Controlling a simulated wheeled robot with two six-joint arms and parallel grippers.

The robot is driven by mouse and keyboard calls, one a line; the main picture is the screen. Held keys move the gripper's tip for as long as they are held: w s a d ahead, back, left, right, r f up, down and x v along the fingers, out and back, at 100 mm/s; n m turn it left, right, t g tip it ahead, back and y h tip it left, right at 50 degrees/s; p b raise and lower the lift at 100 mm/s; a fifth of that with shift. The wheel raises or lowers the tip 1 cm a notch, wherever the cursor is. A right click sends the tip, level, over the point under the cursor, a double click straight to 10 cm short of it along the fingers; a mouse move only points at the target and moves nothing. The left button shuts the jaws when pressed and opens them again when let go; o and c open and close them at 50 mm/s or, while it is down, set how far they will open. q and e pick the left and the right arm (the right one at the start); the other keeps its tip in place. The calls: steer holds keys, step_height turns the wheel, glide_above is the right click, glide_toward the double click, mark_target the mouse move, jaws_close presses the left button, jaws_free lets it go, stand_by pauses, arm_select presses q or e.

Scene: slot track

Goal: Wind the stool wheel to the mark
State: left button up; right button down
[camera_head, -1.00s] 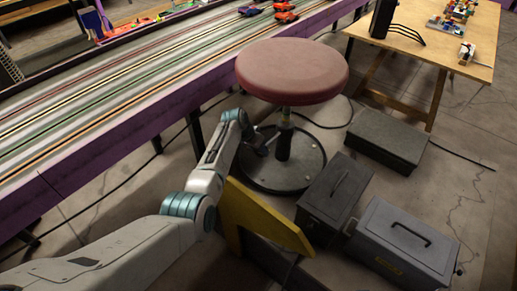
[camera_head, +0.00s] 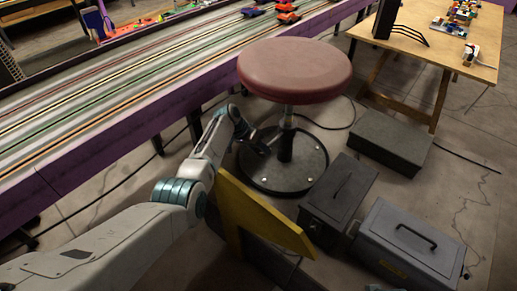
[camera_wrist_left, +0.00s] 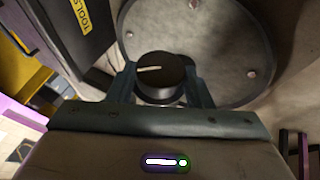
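The stool has a round red seat (camera_head: 295,70), a metal post and a round dark base plate (camera_head: 300,178) on the floor. In the left wrist view, the stool wheel (camera_wrist_left: 160,75) is a small black knob with a white line on its face. My left gripper (camera_head: 262,146) is low beside the post, under the seat. In the wrist view, the fingers of this gripper (camera_wrist_left: 162,88) stand at both sides of the knob, close against it, and look shut on it. I cannot make out the mark. My right gripper is not in view.
A purple-edged slot track (camera_head: 150,100) runs along the left, with cars (camera_head: 287,12) at its far end. Grey metal boxes (camera_head: 338,195) stand right of the stool. A yellow panel (camera_head: 262,218) stands close to my left arm. A wooden table (camera_head: 460,62) is at the upper right.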

arm_select(q)
steer(key=o, duration=0.4)
steer(key=shift+r, duration=0.1)
steer(key=p+v, duration=0.1)
steer(key=v, duration=0.9)
steer(key=shift+a+r+p, duration=0.15)
steer(key=shift+r+p, duration=0.1)
steer(key=shift+p, duration=0.15)
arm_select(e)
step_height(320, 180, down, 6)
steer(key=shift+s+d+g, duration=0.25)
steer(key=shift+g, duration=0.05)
